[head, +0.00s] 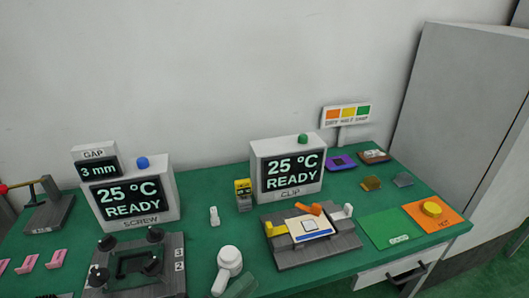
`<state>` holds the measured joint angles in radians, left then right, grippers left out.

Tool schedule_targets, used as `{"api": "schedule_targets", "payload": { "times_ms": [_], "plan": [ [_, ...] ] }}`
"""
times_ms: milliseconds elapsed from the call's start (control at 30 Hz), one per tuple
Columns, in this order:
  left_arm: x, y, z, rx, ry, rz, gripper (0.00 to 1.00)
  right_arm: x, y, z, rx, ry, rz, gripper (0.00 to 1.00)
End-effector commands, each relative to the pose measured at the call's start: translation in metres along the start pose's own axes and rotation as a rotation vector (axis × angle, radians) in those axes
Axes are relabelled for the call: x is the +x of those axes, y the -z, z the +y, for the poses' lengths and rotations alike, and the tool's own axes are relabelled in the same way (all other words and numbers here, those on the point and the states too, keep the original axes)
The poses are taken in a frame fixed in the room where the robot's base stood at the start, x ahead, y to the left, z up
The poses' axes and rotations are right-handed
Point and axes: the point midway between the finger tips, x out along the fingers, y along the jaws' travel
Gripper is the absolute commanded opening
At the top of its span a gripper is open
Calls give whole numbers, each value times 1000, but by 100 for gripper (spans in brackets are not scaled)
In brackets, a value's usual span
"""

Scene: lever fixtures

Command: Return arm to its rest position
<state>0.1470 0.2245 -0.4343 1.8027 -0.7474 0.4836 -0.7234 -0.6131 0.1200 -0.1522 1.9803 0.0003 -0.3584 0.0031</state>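Neither of my grippers shows in the head view. A lever fixture with a dark arm and red knob (4,189) stands at the far left on a grey base (50,212); the left end of its arm is near the picture's edge. The clip fixture (318,244) is a grey block in the middle right, with a pale card, a yellow block at its left, a white block at its right and an orange lever (310,209) lying across the back. The screw fixture (136,266) is a dark frame with several black knobs at the lower left.
Two monitors, SCREW (134,201) and CLIP (290,170), read 25 °C READY. A white round-headed tool (229,262) lies at front centre. Green (388,231) and orange (433,215) mats are at right, near a drawer (400,272). Pink pieces (27,264) lie at left.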

Motion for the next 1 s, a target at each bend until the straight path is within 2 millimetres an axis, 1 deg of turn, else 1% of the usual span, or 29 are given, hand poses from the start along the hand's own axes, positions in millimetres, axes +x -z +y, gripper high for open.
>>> {"api": "schedule_targets", "payload": {
  "times_ms": [33,67,133,167,200,267,300,367,400,500,600,700,767,833,1000],
  "plan": [
    [-19,-5,10,-141,-46,-101,39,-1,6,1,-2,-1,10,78],
    [-30,-9,17,-226,-70,-161,39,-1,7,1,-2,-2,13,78],
    [-59,-14,35,-421,-128,-304,39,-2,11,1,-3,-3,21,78],
    [-73,-15,42,-505,-150,-365,39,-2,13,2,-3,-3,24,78],
    [-93,-15,54,-616,-181,-450,39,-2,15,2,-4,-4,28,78],
    [-124,-12,69,-779,-222,-579,39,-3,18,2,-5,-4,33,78],
    [-146,-7,79,-888,-247,-666,39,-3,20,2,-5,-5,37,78],
    [-181,2,93,-1044,-283,-800,39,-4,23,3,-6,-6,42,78],
    [-204,10,101,-1142,-302,-886,39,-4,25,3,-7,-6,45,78],
    [-253,34,114,-1348,-338,-1080,39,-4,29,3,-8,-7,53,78],
    [-290,55,120,-1494,-360,-1229,39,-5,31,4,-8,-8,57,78],
    [-313,70,122,-1584,-370,-1326,39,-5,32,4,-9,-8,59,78],
    [-320,76,123,-1614,-373,-1359,39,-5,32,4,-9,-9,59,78],
    [-324,79,123,-1631,-375,-1378,39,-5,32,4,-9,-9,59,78],
    [-325,79,124,-1635,-375,-1382,39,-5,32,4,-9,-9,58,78]
  ]
}}
